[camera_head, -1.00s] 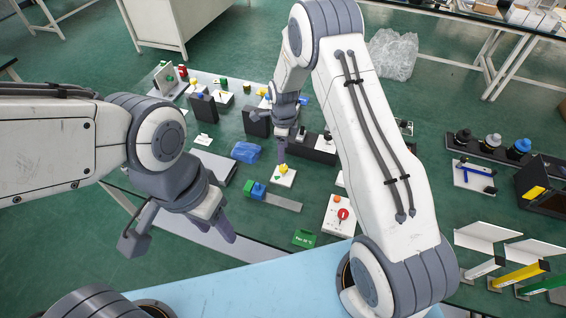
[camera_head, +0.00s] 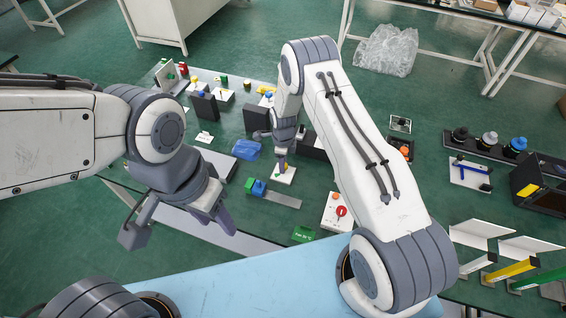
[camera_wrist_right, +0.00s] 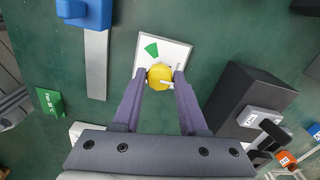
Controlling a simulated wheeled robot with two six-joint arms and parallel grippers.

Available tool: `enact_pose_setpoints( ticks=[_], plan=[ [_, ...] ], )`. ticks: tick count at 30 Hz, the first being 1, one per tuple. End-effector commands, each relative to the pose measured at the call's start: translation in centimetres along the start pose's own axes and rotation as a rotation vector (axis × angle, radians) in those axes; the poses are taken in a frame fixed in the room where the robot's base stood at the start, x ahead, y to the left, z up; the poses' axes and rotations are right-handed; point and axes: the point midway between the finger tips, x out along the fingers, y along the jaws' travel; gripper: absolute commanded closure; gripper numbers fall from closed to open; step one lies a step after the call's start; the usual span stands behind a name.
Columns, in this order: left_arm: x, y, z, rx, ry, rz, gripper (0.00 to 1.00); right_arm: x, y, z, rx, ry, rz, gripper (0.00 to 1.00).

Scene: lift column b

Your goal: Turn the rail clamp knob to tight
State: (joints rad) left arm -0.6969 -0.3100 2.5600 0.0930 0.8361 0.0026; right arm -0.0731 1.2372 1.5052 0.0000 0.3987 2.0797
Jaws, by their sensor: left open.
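A round yellow knob (camera_wrist_right: 160,76) sits on a white plate (camera_wrist_right: 179,52) with a green sector marked on it. I take it for the rail clamp knob, but no label confirms this. My right gripper (camera_wrist_right: 161,75) is over it, with one fingertip close on each side. Whether the fingers press on the knob is unclear. In the head view the right gripper (camera_head: 282,162) hides most of the knob, and the plate (camera_head: 283,178) shows around it. My left gripper (camera_head: 224,215) is open and empty, to the left and nearer to me.
A blue block (camera_wrist_right: 86,10) on a metal strip (camera_wrist_right: 96,65) lies left of the plate. A dark box (camera_wrist_right: 238,95) stands close on the right. A green label block (camera_wrist_right: 50,102) and a red-knobbed panel (camera_head: 336,213) are nearer to me.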

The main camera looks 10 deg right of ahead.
Motion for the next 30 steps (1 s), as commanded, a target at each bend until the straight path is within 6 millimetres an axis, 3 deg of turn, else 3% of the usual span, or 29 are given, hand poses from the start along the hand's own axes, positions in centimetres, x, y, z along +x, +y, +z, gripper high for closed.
enact_pose_setpoints(
  ticks=[1, 3, 17, 30],
  plan=[
    [0.0, 0.0, 0.0, 0.000, 0.000, 0.000, 0.50, 0.0, 0.0, 0.0, 0.000, 0.000, 0.000, 0.82],
    [0.0, 0.0, 0.0, 0.000, 0.000, 0.000, 0.50, 0.0, 0.0, 0.0, 0.000, 0.000, 0.000, 1.00],
    [1.2, -0.1, 0.1, 0.000, 0.000, 0.000, 0.50, 0.2, 0.0, 0.0, -0.100, 0.000, 0.000, 1.00],
    [4.3, -0.3, 0.2, 0.002, 0.000, 0.000, 0.50, 0.3, 0.0, 0.0, -0.479, 0.000, -0.001, 1.00]
  ],
)
